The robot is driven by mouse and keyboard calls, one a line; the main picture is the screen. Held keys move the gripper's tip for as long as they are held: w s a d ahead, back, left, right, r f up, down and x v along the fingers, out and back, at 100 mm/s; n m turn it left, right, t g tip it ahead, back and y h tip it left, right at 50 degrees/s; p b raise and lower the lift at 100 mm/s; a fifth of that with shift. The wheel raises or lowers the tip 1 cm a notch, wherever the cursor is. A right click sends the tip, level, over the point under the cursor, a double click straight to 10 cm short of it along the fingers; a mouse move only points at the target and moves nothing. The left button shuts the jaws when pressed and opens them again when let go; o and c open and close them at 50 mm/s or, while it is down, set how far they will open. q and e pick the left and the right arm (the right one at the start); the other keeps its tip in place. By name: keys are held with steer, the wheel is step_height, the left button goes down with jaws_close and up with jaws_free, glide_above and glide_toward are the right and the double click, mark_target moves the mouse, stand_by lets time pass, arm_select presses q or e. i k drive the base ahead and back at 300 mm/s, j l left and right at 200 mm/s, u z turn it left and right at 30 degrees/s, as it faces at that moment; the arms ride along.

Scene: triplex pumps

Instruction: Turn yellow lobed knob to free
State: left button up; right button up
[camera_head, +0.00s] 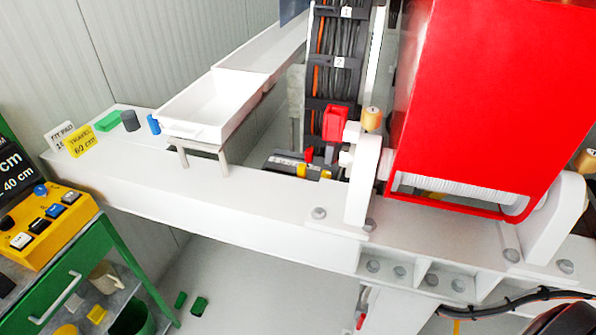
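A tan-yellow knob (371,118) stands on top of a white bracket (366,178) at the left side of the large red housing (490,95). A similar knob (585,160) is partly cut off at the right edge, by the other white bracket. The lobes of either knob are too small to make out, so I cannot tell which is the yellow lobed knob. Small yellow parts (300,171) also show on a dark device behind the beam. Neither of my grippers can be made out in this view.
A white beam (270,205) runs across the middle. A yellow button box (45,225) sits on a green cart (118,255) at left. Black cables (510,303) hang lower right.

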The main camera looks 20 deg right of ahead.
mark_target(327, 174)
steer(key=k+j+z, duration=0.6)
steer(key=z, duration=0.15)
steer(key=k, duration=0.1)
